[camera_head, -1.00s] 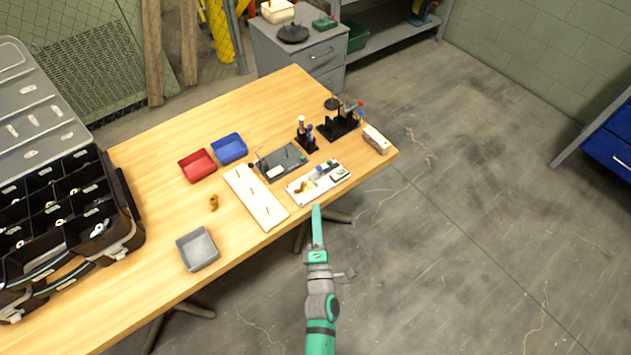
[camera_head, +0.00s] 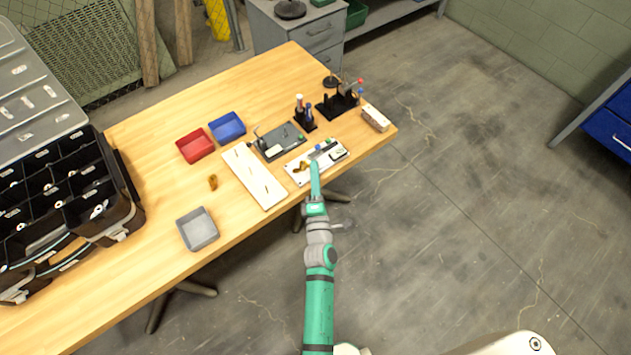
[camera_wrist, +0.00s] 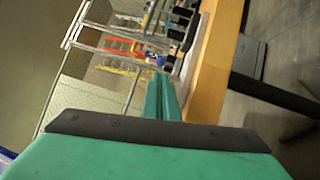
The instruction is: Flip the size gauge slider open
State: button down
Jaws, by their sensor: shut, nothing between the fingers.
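A white board (camera_head: 293,173) with several small parts, one brass-coloured, one blue and one dark, lies near the right front edge of the table. A dark grey plate (camera_head: 285,136) with a small upright part lies behind it, and a long white board (camera_head: 256,178) lies to its left. I cannot tell which of these carries the size gauge slider; it is too small to make out. My gripper (camera_head: 315,166) is shut and empty, its tip in front of the white board's small parts. In the wrist view my fingers (camera_wrist: 162,98) lie together, pointing along the table edge.
A black rack (camera_head: 337,106), a tool stand (camera_head: 305,119) and a white-and-brown block (camera_head: 375,118) stand at the right end. A red tray (camera_head: 195,146), blue tray (camera_head: 227,127) and grey tray (camera_head: 197,230) lie left. A black compartment case (camera_head: 75,195) fills the far left.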

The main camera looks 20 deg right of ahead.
aim_at(318, 150)
jog(key=shift+x, duration=1.85)
jog(key=shift+w+d, duration=0.35)
jog(key=shift+d, duration=0.85)
jog(key=shift+s, duration=0.1)
